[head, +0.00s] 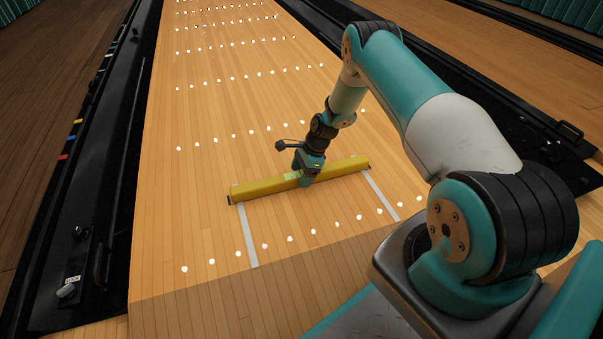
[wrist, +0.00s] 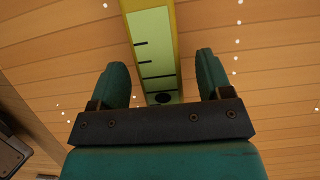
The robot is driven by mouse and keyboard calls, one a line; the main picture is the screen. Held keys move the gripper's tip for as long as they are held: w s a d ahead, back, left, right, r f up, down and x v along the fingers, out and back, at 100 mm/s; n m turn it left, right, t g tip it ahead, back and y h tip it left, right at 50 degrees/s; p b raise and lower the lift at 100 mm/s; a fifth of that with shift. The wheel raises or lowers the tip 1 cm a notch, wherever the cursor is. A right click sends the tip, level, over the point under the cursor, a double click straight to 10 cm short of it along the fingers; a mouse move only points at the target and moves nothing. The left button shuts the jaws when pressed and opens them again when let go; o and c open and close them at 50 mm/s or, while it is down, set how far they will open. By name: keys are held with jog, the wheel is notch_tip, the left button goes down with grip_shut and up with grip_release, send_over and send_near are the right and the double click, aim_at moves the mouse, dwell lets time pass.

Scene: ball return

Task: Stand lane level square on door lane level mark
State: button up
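The lane level (head: 270,186) is a long yellow bar with dark ends. It lies crosswise on the wooden lane, at the far ends of two pale strips (head: 248,236) on the boards. In the wrist view its pale green face (wrist: 152,45), with black lines and a dark oval, runs up between my fingers. My gripper (head: 309,178) is at the bar's middle, pointing down. In the wrist view my gripper (wrist: 161,78) is open, one finger on each side of the bar, with gaps showing. I cannot tell which marking is the door lane level mark.
Rows of white dots cover the lane (head: 220,115). A black gutter edge with a small labelled box (head: 68,290) runs along the left. Another dark edge with a handle (head: 570,131) runs along the right. The lane beyond the bar is clear.

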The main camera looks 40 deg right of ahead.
jog(key=p+v, duration=0.9)
jog(key=v, duration=0.8)
jog(key=shift+r+p, duration=0.2)
jog(key=shift+p, duration=0.2)
jog(key=shift+s, duration=0.2)
